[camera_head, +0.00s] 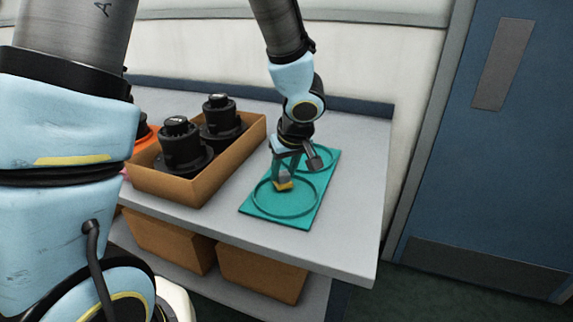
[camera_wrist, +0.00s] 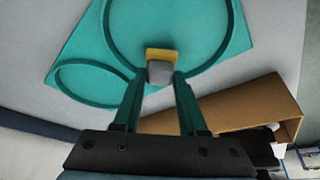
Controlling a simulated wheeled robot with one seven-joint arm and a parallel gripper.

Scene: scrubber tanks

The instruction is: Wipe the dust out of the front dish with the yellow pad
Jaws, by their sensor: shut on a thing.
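The yellow pad (camera_head: 283,186) is on the underside of a grey block. My gripper (camera_head: 285,172) is shut on this block, pointing down over the teal tray (camera_head: 252,214). The pad is inside the ring of the front dish (camera_head: 290,209), near its back part. In the wrist view the pad (camera_wrist: 162,53) shows just inside the dish rim, with the grey block between my gripper's fingers (camera_wrist: 161,76). I cannot tell whether the pad touches the dish floor. No dust can be made out. The rear dish (camera_head: 325,160) is partly hidden behind my gripper.
An open cardboard box (camera_head: 165,188) with two black canisters (camera_head: 182,148) stands left of the tray. An orange object is partly hidden behind it. The grey bench (camera_head: 350,205) is clear right of the tray. Boxes (camera_head: 262,272) sit below; a blue door (camera_head: 510,150) is at right.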

